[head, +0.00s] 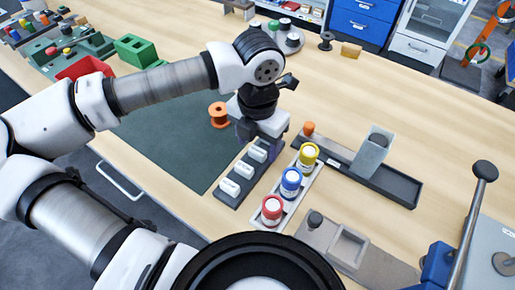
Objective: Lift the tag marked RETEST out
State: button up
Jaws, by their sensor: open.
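A dark rack (226,200) on the bench holds several small white tags in a row. The near tag (230,187), the middle tag (243,170) and the far tag (257,154) show. Any marking on them is too small to read, so I cannot tell which says RETEST. My gripper (262,145) points down over the far end of the rack, just behind the far tag. It is open. Its body hides the rack's far end, and I cannot tell whether a tag stands between the fingers.
Right of the rack, a pale tray (255,217) holds red, blue and yellow-lidded jars. Further right is a dark tray (398,188) with a grey block (371,152). An orange spool (219,115) stands on the green mat (165,130). A grey fixture (318,240) lies in front.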

aim_at(258, 150)
jog(key=shift+f, duration=0.85)
jog(key=shift+c, duration=0.4)
jog(key=c, duration=1)
notch_tip(258, 150, up, 20)
jog(key=shift+r+b, duration=0.1)
jog(key=shift+b, duration=1.1)
